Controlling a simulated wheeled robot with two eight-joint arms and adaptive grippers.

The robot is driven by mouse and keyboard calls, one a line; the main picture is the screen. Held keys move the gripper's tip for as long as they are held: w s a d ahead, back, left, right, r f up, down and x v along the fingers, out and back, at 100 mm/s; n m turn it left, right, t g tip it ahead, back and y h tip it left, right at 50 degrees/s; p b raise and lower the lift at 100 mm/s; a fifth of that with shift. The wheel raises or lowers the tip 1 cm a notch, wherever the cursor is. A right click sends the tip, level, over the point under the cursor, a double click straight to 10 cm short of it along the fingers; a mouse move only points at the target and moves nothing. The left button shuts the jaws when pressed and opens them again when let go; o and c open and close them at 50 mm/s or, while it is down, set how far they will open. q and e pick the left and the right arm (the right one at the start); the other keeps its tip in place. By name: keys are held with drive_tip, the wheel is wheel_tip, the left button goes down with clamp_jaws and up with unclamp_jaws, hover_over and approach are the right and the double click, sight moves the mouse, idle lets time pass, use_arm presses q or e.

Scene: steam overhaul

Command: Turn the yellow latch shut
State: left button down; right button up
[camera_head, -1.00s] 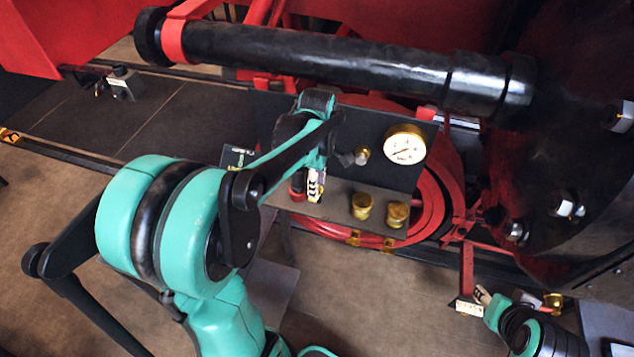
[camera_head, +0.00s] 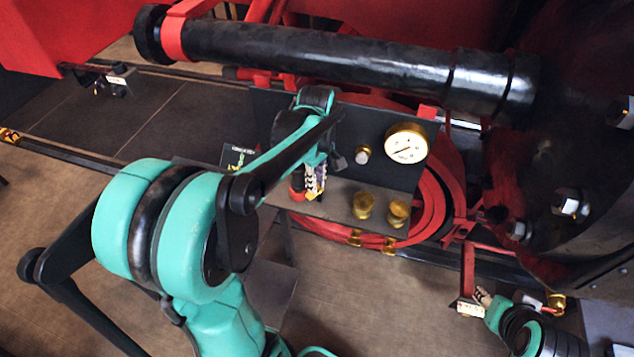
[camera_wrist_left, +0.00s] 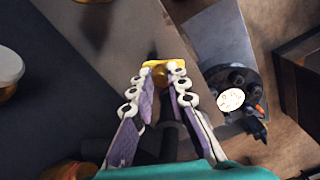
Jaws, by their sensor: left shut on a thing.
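The yellow latch (camera_wrist_left: 160,68) shows at the top middle of the left wrist view, between the fingertips of my left gripper (camera_wrist_left: 161,80). The fingers are shut on it. In the head view my left gripper (camera_head: 314,182) points down at the front of the dark panel, and a small bit of the yellow latch (camera_head: 316,196) shows at its tips. The rest of the latch is hidden by the fingers. My right gripper (camera_head: 483,297) is small at the lower right, beside a red bar with a pale tag; its opening is unclear.
A dark panel (camera_head: 375,170) carries a brass-rimmed gauge (camera_head: 406,143) and two brass knobs (camera_head: 364,206) right of my left gripper. A thick black pipe (camera_head: 330,58) runs above. Red hoops (camera_head: 440,190) lie behind the panel. The floor (camera_head: 370,285) in front is open.

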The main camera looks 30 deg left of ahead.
use_arm(q)
drive_tip(key=m, duration=0.4)
drive_tip(key=m+b, duration=0.1)
drive_tip(key=m, duration=0.1)
drive_tip(key=shift+w+a, duration=0.2)
drive_tip(key=shift+a, duration=0.1)
drive_tip(key=m, duration=0.5)
drive_tip(key=shift+w+a+m+b, duration=0.1)
drive_tip(key=shift+w+m+b, duration=0.15)
drive_tip(key=shift+m+b, duration=0.15)
drive_tip(key=c, duration=1.5)
unclamp_jaws()
wheel_tip(320, 180, up, 12)
drive_tip(key=shift+r, duration=0.1)
